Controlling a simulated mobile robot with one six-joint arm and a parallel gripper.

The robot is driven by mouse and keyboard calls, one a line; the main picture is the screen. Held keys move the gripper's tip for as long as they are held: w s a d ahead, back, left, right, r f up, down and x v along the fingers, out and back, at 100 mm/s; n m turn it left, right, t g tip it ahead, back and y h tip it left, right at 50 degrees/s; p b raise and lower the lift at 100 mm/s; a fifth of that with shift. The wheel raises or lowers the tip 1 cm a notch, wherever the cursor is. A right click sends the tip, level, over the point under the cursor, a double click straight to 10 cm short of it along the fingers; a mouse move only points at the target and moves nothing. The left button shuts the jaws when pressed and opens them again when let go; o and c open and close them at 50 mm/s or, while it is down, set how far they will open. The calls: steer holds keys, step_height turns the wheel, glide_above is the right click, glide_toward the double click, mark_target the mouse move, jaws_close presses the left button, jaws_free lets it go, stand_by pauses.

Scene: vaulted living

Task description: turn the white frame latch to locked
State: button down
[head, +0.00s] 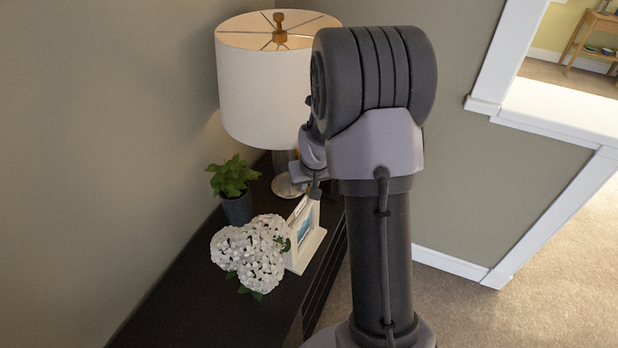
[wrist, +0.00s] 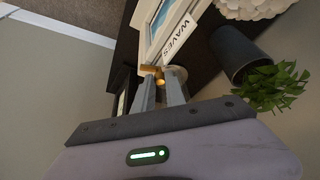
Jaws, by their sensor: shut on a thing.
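The white frame (head: 303,262) stands on the dark cabinet, with a blue picture in it. In the wrist view the white frame (wrist: 148,35) shows close, with a label reading WAVES. A small brass-coloured latch (wrist: 150,70) sits at the frame's edge, between my fingertips. My gripper (wrist: 161,82) is shut on the latch. In the head view my gripper (head: 315,188) is at the top of the frame, partly hidden by my arm, and the latch cannot be made out. I cannot tell the latch's exact angle.
White flowers (head: 252,255) stand left of the frame on the dark cabinet (head: 195,305). A potted plant (head: 236,205) and a lamp (head: 268,85) are behind. The wall is along the left. Carpeted floor (head: 560,275) is open at the right.

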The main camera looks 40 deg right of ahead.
steer(key=shift+w+f+m+h+b, duration=0.15)
steer(key=shift+m+h+b, duration=0.25)
steer(key=shift+m+b, duration=0.4)
steer(key=shift+a+f+m+b, duration=0.1)
steer(key=shift+m+b, duration=0.4)
steer(key=shift+b, duration=0.3)
steer(key=shift+g+b, duration=0.3)
steer(key=shift+b, duration=0.1)
steer(key=shift+r+m+b, duration=0.2)
steer(key=shift+m+b, duration=0.1)
steer(key=c, duration=1.4)
jaws_free()
steer(key=shift+o, duration=0.2)
steer(key=shift+r, duration=0.15)
